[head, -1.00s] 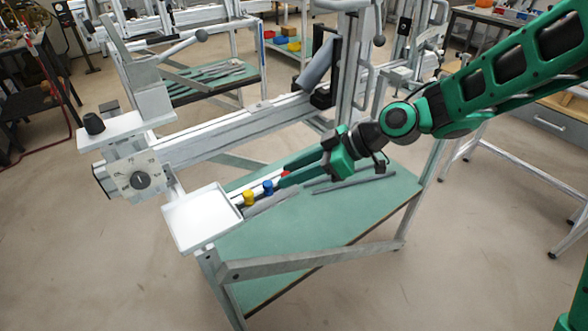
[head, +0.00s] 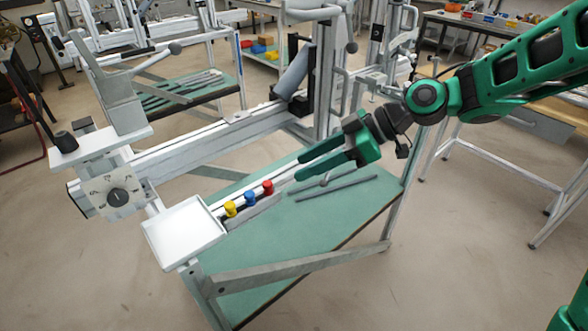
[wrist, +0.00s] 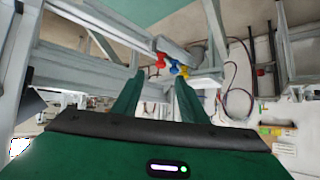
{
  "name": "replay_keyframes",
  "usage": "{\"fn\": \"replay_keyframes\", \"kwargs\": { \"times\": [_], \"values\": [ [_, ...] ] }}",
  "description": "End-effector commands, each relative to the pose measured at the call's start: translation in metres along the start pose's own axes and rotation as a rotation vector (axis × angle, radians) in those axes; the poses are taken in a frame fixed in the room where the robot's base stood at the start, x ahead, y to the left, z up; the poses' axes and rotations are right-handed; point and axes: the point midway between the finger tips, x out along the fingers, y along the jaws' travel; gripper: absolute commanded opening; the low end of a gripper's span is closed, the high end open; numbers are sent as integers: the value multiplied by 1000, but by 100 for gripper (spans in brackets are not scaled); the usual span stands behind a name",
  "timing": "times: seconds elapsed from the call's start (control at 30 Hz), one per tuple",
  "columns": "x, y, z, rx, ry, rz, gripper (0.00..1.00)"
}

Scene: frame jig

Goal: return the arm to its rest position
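My green gripper (head: 320,162) is above the right part of the frame jig's green shelf (head: 300,222) in the head view. Its two fingers are apart with nothing between them, and they point left toward three small knobs. The knobs are yellow (head: 230,209), blue (head: 250,198) and red (head: 267,187), in a row on the jig's rail beside the white tray (head: 185,235). In the wrist view the red knob (wrist: 161,61) and the blue knob (wrist: 175,67) show beyond the spread fingers (wrist: 158,95). A clear gap separates the fingertips from the red knob.
The jig's long metal beam (head: 215,140) runs behind the gripper, and an upright post (head: 325,75) stands close behind it. Dark bars (head: 335,187) lie on the shelf below. A workbench (head: 545,122) stands at the right. Bare floor is open in front.

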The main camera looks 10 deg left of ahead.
Motion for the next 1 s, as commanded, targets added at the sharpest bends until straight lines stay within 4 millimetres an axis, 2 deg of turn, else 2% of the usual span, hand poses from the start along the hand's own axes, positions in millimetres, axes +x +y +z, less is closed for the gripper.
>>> {"fn": "replay_keyframes", "kwargs": {
  "times": [0.13, 0.5, 0.63, 0.77, 0.87, 1.0],
  "values": [
    [-10, 0, 0, 0, 0, 1, 39],
    [-11, 0, 0, 1, -1, 1, 39],
    [-24, 4, 14, 49, -46, 36, 39],
    [-63, 10, 58, 208, -173, 140, 39],
    [-109, 8, 102, 397, -287, 258, 39],
    [-177, -13, 161, 694, -411, 430, 39]
  ]
}}
